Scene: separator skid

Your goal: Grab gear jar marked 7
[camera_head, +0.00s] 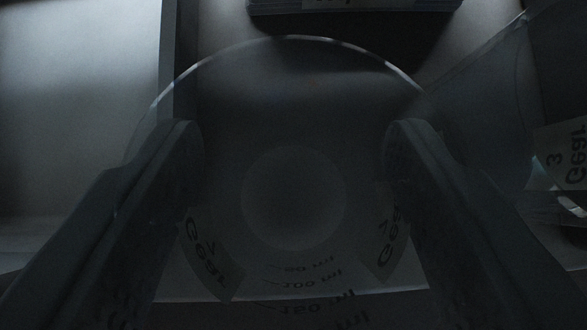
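A clear, round glass jar (294,255) fills the middle of the view, seen from above with its curved rim toward the top. It carries dark volume marks in ml and pale "Gear" labels at its lower left and lower right. The left label appears to show a 7, partly covered. My gripper (294,150) has its two dark fingers spread apart, one on each side of the jar, overlapping its sides in the picture. Whether the fingers press on the glass cannot be made out in this dim light. The jar looks empty.
Another clear container with a label reading "Gear 3" (563,157) stands close at the right edge. A dark box-like object (355,8) with a cut-off label lies at the top. A pale panel (80,110) is at the left. The scene is dim.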

